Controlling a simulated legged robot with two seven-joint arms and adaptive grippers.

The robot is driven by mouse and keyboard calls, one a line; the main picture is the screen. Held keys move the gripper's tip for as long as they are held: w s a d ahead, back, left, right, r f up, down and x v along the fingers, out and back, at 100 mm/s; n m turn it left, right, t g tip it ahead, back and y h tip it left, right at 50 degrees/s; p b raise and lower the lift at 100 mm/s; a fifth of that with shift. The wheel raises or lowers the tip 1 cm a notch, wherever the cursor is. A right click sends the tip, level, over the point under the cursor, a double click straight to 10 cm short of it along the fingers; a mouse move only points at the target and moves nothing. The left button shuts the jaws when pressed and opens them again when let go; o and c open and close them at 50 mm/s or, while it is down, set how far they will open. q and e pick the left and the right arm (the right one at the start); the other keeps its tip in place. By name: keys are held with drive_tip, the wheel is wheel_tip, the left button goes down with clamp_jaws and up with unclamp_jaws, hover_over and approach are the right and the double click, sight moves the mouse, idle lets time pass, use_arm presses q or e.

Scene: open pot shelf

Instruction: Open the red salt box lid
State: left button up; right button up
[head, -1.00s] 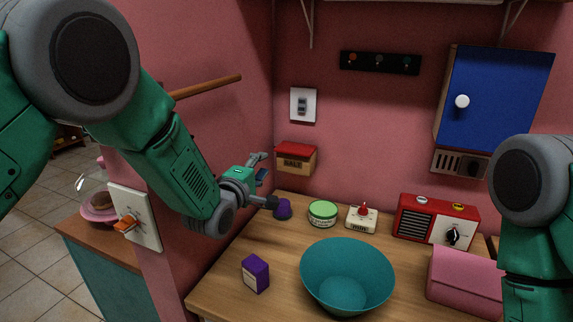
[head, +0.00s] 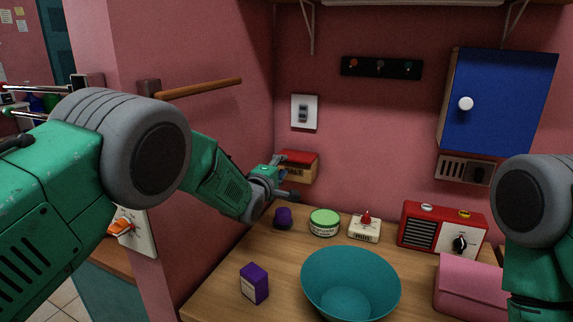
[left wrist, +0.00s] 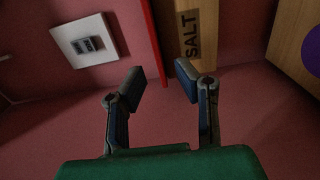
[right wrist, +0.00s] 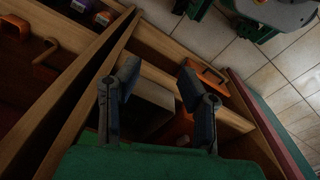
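The salt box (head: 304,171) is a wooden box on the back wall, with a red lid (head: 300,156) lying closed on top. My left gripper (head: 287,183) is at the box's left front and hides part of it. In the left wrist view, the salt box (left wrist: 192,40) with its SALT label is beyond the fingertips, and the lid shows as a thin red strip (left wrist: 151,40). The left gripper (left wrist: 160,80) is open with nothing between its fingers; contact with the lid is not visible. My right gripper (right wrist: 158,80) is open and empty, low by drawers.
A wall switch (head: 304,112) is above the salt box. Below are a purple item (head: 283,217), a green-lidded tin (head: 324,222), a timer (head: 364,228) and a teal bowl (head: 350,285). A wooden rail (head: 200,88) juts from the left wall.

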sight(290, 161)
use_arm(q)
drive_tip(key=w+d, duration=0.2)
drive_tip(key=w, duration=0.1)
drive_tip(key=shift+w+d, duration=0.1)
drive_tip(key=shift+d, duration=0.2)
drive_tip(key=shift+w+a, duration=0.15)
drive_tip(key=shift+a, duration=0.45)
clamp_jaws()
drive_tip(key=shift+d, duration=0.25)
